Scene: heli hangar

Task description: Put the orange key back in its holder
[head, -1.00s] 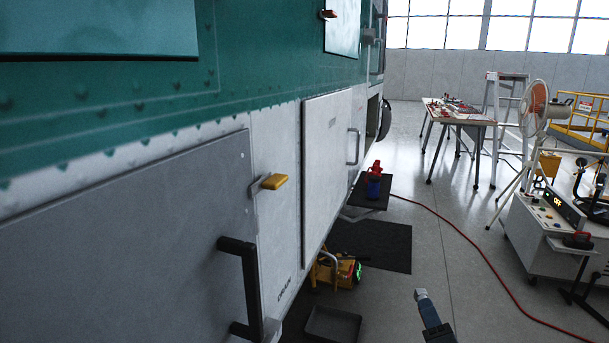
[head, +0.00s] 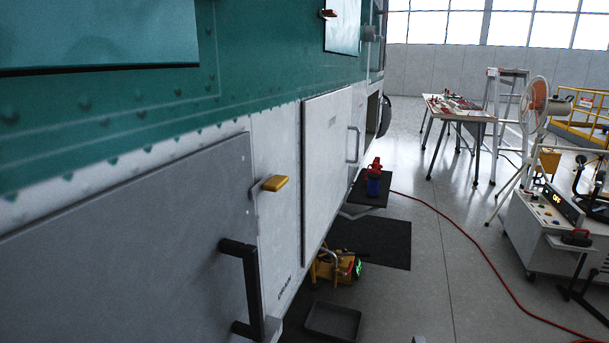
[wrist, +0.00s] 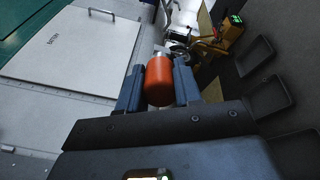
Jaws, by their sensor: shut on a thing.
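In the wrist view my gripper (wrist: 159,73) is shut on an orange, rounded cylindrical piece, which I take to be the orange key (wrist: 159,82). It sits between the two blue-grey fingers, with a metallic part showing beyond it. Its far end is hard to make out. In the head view only a small grey tip, likely of my gripper, shows at the bottom edge. I cannot make out the key's holder for certain in either view.
The green and white helicopter side fills the left, with a yellow latch (head: 274,183), a black handle (head: 243,285) and a white panel (head: 328,170). A grey tray (head: 332,321) and yellow machine (head: 338,267) stand low beside it. A red hose (head: 470,243) crosses open floor.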

